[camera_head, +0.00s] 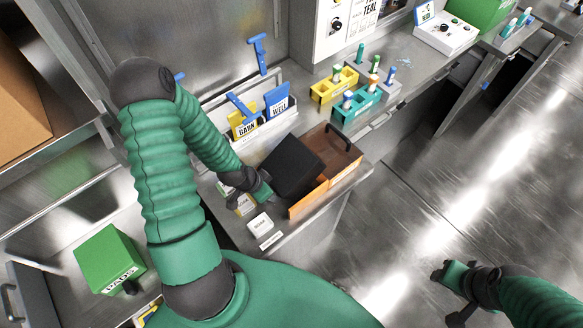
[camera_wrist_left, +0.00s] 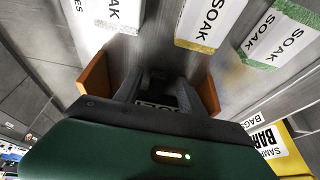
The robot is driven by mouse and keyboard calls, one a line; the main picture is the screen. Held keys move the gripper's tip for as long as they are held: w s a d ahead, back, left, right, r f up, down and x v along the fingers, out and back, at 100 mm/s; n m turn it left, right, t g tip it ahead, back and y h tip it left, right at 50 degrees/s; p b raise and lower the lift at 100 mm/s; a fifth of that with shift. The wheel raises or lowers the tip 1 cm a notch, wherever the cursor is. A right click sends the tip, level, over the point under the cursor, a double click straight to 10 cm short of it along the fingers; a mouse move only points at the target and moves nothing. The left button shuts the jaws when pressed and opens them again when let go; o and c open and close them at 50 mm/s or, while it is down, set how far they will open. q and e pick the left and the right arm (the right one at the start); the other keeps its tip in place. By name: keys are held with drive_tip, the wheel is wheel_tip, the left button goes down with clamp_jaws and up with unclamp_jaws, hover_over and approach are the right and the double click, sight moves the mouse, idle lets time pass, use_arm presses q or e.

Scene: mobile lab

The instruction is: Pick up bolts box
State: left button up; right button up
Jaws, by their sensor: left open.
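An orange-brown open box (camera_head: 343,160) with a dark handle or bar stands on the steel bench in the head view. I cannot read a bolts label on it. In the left wrist view, orange walls (camera_wrist_left: 207,88) show on both sides of my left gripper (camera_wrist_left: 158,90). Its dark fingers are apart, with a partly hidden white label between them; contact is unclear. My right gripper (camera_head: 455,290) hangs over the floor at the lower right, away from the bench; its jaw opening is unclear.
Small white SOAK boxes (camera_wrist_left: 212,20) lie near the left gripper. A yellow BARN bin (camera_head: 243,122) and blue WELL bin (camera_head: 277,101) stand behind. Yellow (camera_head: 333,87) and teal (camera_head: 355,105) racks hold tubes. A green box (camera_head: 108,258) sits lower left. The right floor is clear.

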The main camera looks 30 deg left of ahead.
use_arm(q)
drive_tip(key=shift+w+d+f, duration=0.25)
drive_tip(key=shift+w+f, duration=0.05)
drive_tip(key=shift+f, duration=0.3)
drive_tip(key=shift+a, duration=0.1)
clamp_jaws()
idle(0.8)
